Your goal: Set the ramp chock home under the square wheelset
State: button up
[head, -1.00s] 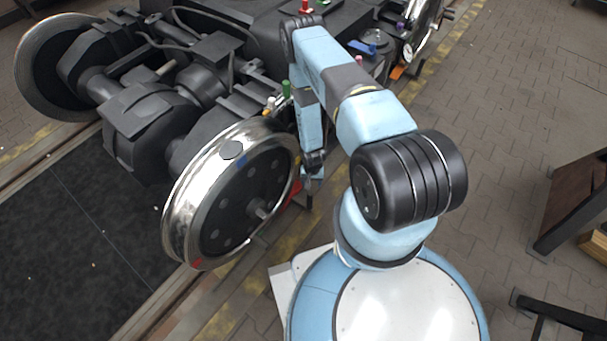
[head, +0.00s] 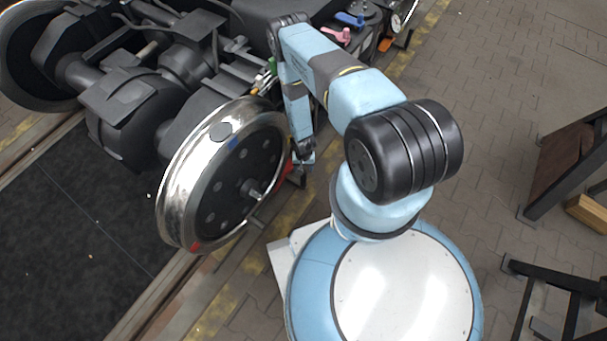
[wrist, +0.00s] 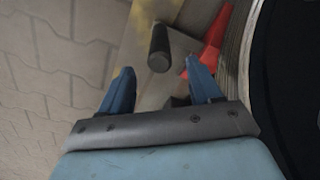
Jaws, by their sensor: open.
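The near wheel (head: 225,180) of the bogie has a bright silver rim and a dark face; a square mark naming its wheelset cannot be made out. A red wedge-like piece, apparently the ramp chock (head: 297,178), shows low beside that wheel's right side, partly hidden. In the wrist view the red piece (wrist: 210,42) lies close to the dark curved wheel edge. A black upright handle (wrist: 158,48) stands left of it; whether they are joined is unclear. My gripper (wrist: 158,72) is open, its blue fingers either side of the handle's near end, not closed on it. My gripper (head: 304,159) is low beside the wheel.
The dark bogie frame (head: 185,70) stands behind the wheel, with coloured fittings on it. Blue and pink levers (head: 345,28) are farther back. A brown board on a dark stand (head: 568,165) is at the right. Paved floor (head: 480,90) between is clear.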

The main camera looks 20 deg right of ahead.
notch_tip(320, 180, down, 7)
dwell(0.4)
jog(key=shift+r, duration=0.1)
grip_shut()
dwell(0.5)
